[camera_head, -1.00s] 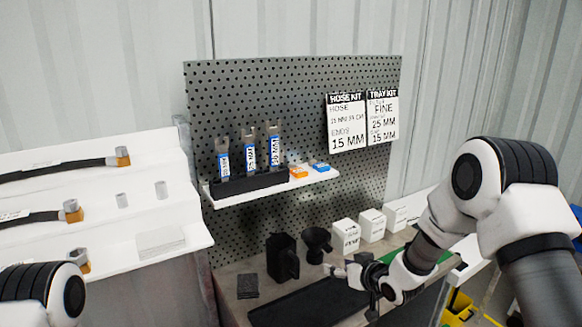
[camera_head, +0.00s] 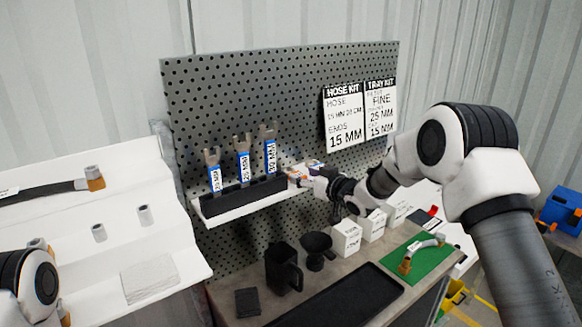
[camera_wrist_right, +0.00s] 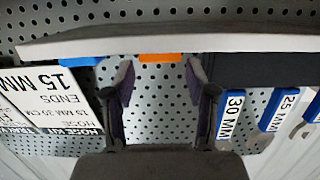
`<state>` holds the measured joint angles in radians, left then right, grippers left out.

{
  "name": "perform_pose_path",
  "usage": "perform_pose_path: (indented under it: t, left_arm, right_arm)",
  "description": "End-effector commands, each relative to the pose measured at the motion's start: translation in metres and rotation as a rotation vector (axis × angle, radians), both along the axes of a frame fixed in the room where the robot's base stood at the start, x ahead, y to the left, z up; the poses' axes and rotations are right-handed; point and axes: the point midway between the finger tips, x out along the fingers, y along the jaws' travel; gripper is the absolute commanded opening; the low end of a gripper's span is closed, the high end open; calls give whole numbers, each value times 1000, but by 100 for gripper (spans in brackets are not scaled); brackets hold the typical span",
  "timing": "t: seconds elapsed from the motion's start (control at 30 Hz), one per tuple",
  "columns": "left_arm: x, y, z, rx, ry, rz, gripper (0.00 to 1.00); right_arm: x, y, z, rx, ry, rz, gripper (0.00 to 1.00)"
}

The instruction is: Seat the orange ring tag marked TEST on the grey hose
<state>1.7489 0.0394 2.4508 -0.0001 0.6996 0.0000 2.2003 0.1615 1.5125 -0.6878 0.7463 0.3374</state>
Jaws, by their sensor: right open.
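The orange tag (camera_wrist_right: 160,57) lies on the white shelf (camera_wrist_right: 230,38), seen edge-on in the right wrist view; its TEST marking cannot be read. My right gripper (camera_head: 308,176) is at the shelf's right end in the head view and partly hides the tags. In the right wrist view the fingers (camera_wrist_right: 162,80) are open, one to each side of the orange tag, with nothing held. A light grey hose (camera_head: 424,250) with a brass-coloured end lies on a green mat (camera_head: 434,268) on the bench. My left gripper is out of view; only part of that arm shows.
A blue tag (camera_wrist_right: 72,62) sits beside the orange one. A black rack (camera_head: 245,195) holds several blue-labelled tools. Below stand white boxes (camera_head: 346,237), a black cup (camera_head: 283,268) and a black tray (camera_head: 345,303). Dark hoses (camera_head: 40,192) lie on the left white shelves.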

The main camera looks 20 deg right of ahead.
Motion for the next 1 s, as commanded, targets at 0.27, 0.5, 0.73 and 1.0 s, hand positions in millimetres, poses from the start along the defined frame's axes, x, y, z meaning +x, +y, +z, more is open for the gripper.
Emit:
perform_pose_path:
  t: [0.27,0.5,0.73,1.0]
  left_arm:
    - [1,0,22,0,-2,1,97]
    - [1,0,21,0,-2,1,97]
    - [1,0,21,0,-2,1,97]
    - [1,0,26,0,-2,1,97]
  right_arm:
    - [32,11,-5,-1,2,0,56]
    - [32,11,-6,-1,2,0,24]
    - [32,11,-5,0,1,0,6]
    - [32,11,2,0,1,0,6]
